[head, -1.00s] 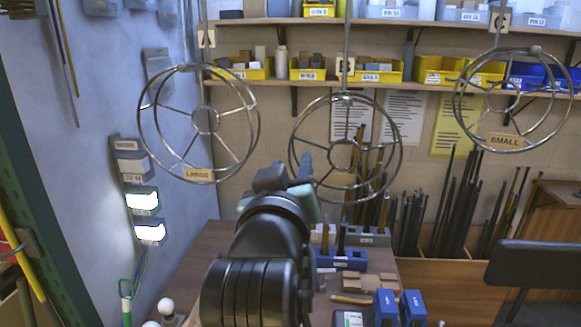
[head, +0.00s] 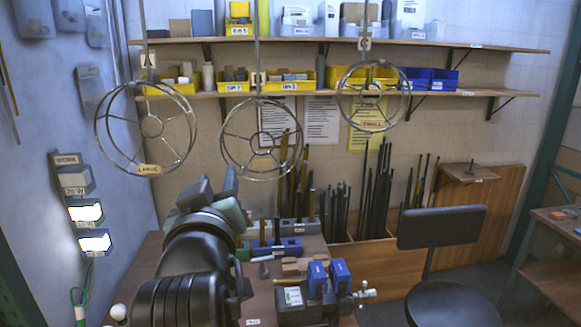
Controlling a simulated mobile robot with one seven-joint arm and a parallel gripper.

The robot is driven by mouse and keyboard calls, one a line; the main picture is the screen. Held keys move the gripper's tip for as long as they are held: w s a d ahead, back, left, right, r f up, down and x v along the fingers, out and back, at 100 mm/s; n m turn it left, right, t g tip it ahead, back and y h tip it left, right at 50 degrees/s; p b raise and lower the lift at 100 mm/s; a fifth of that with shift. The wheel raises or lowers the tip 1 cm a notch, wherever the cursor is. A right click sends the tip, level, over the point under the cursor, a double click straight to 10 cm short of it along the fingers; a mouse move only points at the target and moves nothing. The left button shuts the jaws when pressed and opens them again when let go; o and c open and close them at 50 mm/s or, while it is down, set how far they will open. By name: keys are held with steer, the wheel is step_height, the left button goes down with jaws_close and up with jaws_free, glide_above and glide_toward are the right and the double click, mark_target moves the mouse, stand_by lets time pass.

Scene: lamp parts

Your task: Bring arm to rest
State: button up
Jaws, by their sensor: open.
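My arm reaches up from the bottom of the head view over the workbench (head: 258,291). My gripper (head: 208,192) is at its far end, with its fingers apart and nothing seen between them. It is below and in front of the hanging wire lampshade frames. The frame labelled LARGE (head: 150,169) hangs at the left, a middle frame (head: 261,181) hangs to the right of the gripper, and the frame labelled SMALL (head: 372,127) hangs farther right. My arm hides part of the bench.
Blue blocks (head: 340,274) and a vise-like tool (head: 300,305) stand on the bench right of my arm. Dark rods (head: 375,195) stand upright behind. A black chair (head: 440,228) is at the right. Shelves (head: 330,92) with bins line the back wall.

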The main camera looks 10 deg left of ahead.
steer(key=s+d+r+m+t+h+b, duration=0.2)
steer(key=s+d+r+m+t+h, duration=0.3)
steer(key=s+d+r+t, duration=0.5)
steer(key=s+d+r+m, duration=0.1)
steer(key=s+d+r, duration=0.6)
steer(key=shift+d+r+m, duration=0.15)
steer(key=shift+r+m, duration=0.15)
steer(key=shift+r, duration=0.1)
stand_by(1.6)
